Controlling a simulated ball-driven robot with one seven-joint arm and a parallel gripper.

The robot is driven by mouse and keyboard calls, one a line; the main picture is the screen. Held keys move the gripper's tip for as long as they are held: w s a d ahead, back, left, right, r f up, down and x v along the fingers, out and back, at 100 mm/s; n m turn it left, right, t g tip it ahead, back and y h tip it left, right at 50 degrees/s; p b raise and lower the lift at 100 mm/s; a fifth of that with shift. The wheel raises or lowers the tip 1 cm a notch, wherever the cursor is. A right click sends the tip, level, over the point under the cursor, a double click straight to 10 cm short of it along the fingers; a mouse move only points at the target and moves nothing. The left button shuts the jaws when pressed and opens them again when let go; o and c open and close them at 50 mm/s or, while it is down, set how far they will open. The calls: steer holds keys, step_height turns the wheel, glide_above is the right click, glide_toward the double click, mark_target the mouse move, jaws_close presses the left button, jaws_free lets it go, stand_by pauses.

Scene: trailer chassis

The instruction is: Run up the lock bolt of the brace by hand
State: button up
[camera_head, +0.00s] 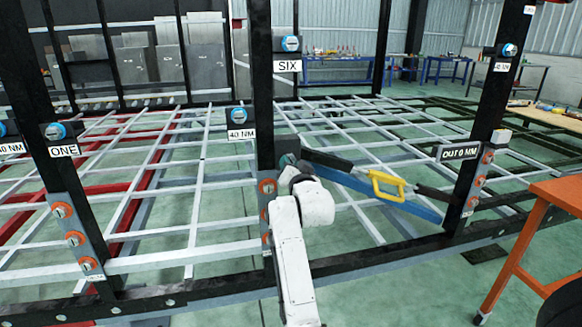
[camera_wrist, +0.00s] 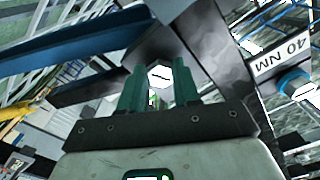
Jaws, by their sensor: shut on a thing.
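The brace (camera_head: 350,181) is a blue and black bar with a yellow handle (camera_head: 386,187), spanning from the middle black post to the right post in the head view. Its bars also cross the upper left of the wrist view (camera_wrist: 75,59). The lock bolt (camera_wrist: 160,75) shows as a pale hexagonal head at a black bracket, between my green fingers. My gripper (camera_wrist: 160,88) is shut on the bolt head, at the brace's left end. In the head view my gripper (camera_head: 287,160) is small and partly hidden by my white arm. The bolt's shank is hidden.
Orange-ringed bolts (camera_head: 266,187) line the post plates. A low chassis rail (camera_head: 400,249) crosses in front. An orange table (camera_head: 540,215) stands at right.

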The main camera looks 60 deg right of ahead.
steer(key=o, duration=1.1)
steer(key=shift+c, duration=0.2)
steer(key=v, duration=1.1)
steer(key=shift+b, duration=0.4)
steer(key=s+a+f+n+g+y, duration=0.3)
steer(key=a+f+n+y, duration=0.25)
steer(key=a+f, duration=0.6)
steer(key=s+a+f+n+g+y, duration=0.35)
steer(key=a+f+n+y, duration=0.2)
steer(key=a+f, duration=0.6)
steer(key=s+a+f+n+g+y, duration=0.2)
steer(key=s+a+f+n+g, duration=0.2)
steer(key=s+a+f, duration=0.6)
step_height(320, 180, up, 14)
steer(key=s+d+p, duration=0.1)
steer(key=d+p, duration=0.1)
steer(key=p, duration=1.1)
steer(key=shift+r+n, duration=0.15)
steer(key=shift+n, duration=0.15)
